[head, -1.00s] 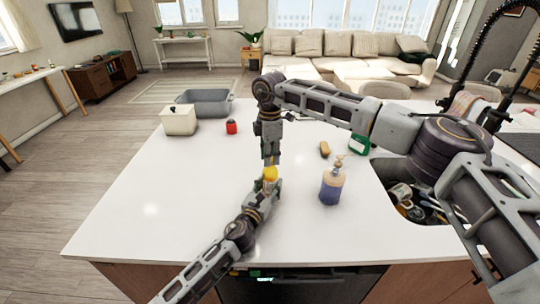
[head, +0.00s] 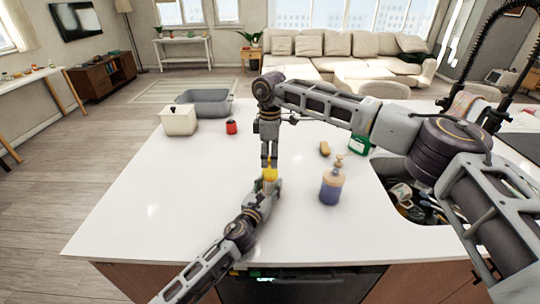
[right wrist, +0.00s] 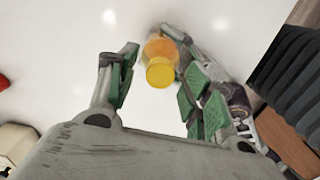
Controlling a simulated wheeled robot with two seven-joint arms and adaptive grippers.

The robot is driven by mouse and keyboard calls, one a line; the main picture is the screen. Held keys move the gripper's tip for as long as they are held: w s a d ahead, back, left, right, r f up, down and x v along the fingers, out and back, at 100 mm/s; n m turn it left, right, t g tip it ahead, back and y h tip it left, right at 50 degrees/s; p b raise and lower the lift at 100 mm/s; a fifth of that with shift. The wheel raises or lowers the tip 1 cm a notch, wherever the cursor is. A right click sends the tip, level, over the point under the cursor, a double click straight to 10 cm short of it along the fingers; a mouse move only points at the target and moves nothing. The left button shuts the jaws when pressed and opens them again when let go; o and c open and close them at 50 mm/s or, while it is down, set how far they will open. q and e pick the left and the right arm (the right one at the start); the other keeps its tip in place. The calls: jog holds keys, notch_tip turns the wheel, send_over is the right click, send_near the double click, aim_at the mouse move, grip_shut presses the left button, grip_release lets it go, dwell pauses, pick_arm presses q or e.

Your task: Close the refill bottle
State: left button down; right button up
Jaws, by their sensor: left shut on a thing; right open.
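The refill bottle (right wrist: 158,49) has an orange body and a yellow cap (right wrist: 160,72), seen from above in the right wrist view. In the head view its yellow top (head: 270,174) shows near the middle of the island. My left gripper (head: 265,188) is shut on the bottle and hides most of its body. My right gripper (head: 269,163) is above it, pointing down. It is open, with its fingers (right wrist: 156,82) on either side of the yellow cap in the right wrist view. I cannot tell whether they touch it, or how tightly the cap sits.
A purple pump bottle (head: 331,187) stands to the right, before the sink (head: 432,216) with dishes. A brown sponge-like item (head: 324,149) and a green container (head: 361,145) lie behind. The front left counter is clear.

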jog(key=shift+r, duration=0.1)
notch_tip(320, 180, up, 12)
dwell(0.8)
pick_arm(q)
jog(key=c, duration=0.6)
grip_release()
jog(key=shift+s+a, duration=0.1)
jog(key=shift+s, duration=0.05)
jog(key=shift+v, duration=5.85)
notch_tip(320, 180, up, 9)
jog(key=p, duration=0.9)
pick_arm(e)
notch_tip(320, 180, up, 9)
pick_arm(q)
jog(key=shift+r+p, duration=0.5)
jog(key=shift+p, duration=0.1)
pick_arm(e)
jog(key=shift+r, duration=0.45)
